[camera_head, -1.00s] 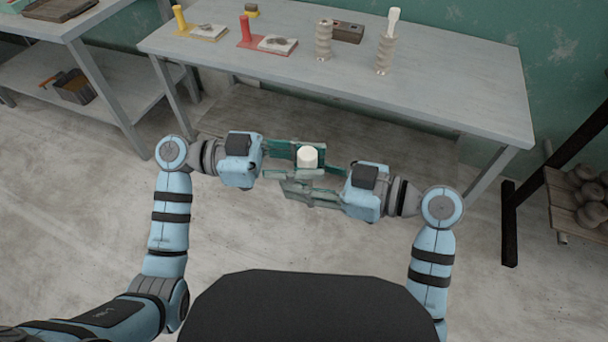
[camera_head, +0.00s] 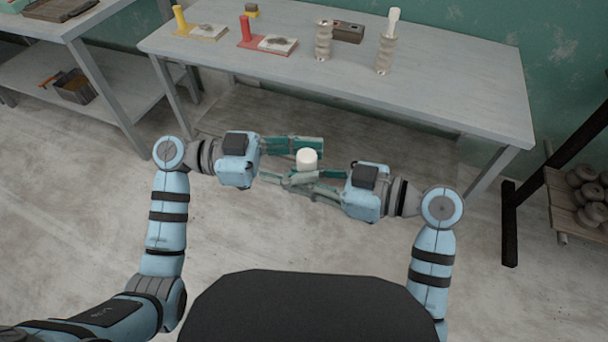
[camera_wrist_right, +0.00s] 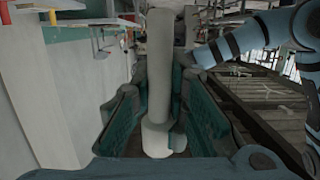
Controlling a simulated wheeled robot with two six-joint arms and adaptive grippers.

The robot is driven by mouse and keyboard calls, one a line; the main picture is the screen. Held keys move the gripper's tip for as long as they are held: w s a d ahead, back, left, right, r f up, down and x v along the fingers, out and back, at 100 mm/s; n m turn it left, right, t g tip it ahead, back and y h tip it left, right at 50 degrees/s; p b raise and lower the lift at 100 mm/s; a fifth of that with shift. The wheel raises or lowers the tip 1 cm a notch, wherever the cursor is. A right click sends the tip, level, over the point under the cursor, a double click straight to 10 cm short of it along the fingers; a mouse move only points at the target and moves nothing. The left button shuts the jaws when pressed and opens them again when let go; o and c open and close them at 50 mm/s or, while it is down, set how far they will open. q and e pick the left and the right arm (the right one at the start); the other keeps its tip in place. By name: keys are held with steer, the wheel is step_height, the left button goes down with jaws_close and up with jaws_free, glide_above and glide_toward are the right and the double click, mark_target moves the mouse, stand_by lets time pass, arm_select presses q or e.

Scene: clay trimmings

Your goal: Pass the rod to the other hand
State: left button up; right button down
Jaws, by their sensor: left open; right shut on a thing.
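The rod (camera_head: 307,158) is pale and roughly cylindrical; from above, mostly its white end shows in the head view. In the right wrist view the rod (camera_wrist_right: 160,70) stands upright between the fingers of my right gripper (camera_wrist_right: 160,112). My right gripper (camera_head: 305,182) is shut on the rod from the right. My left gripper (camera_head: 298,162) is open, with its green fingers spread on either side of the rod, one behind and one in front. The fingers overlap in the head view, so contact of the left fingers is hard to tell.
A grey table (camera_head: 460,90) stands behind the grippers. A shelf rack (camera_head: 110,66) is at left. Floor around the grippers is clear.

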arm_select(q)
steer(key=a, duration=1.2)
steer(key=w+f+n+t+y, duration=0.2)
steer(key=w+f+n+t, duration=0.1)
steer(key=f+n, duration=0.3)
steer(key=w+f+n+t+y, duration=0.2)
steer(key=w+f+n, duration=0.1)
steer(key=f, duration=0.6)
steer(key=s+a+f+n+t+y, duration=0.1)
steer(key=s+a+f+n+y, duration=0.2)
steer(key=f, duration=0.7)
steer(key=a+f+n+y, duration=0.3)
steer(key=f+n, duration=0.1)
steer(key=f, duration=0.5)
steer(key=s+a+f+n+g+y, duration=0.1)
steer(key=s+a+f+n+y, duration=0.15)
steer(key=s+f, duration=0.5)
steer(key=s+a+f+n+g+y, duration=0.1)
steer(key=s+a+f+y, duration=0.2)
steer(key=s+f, duration=0.4)
steer(key=s+f+g+y, duration=0.1)
steer(key=s+f, duration=0.3)
steer(key=s, duration=0.7)
steer(key=s+a+f+m+g+y, duration=0.1)
steer(key=s+f, duration=0.4)
steer(key=s, duration=0.5)
steer(key=shift+s+y, duration=0.4)
steer(key=shift+y, duration=0.35)
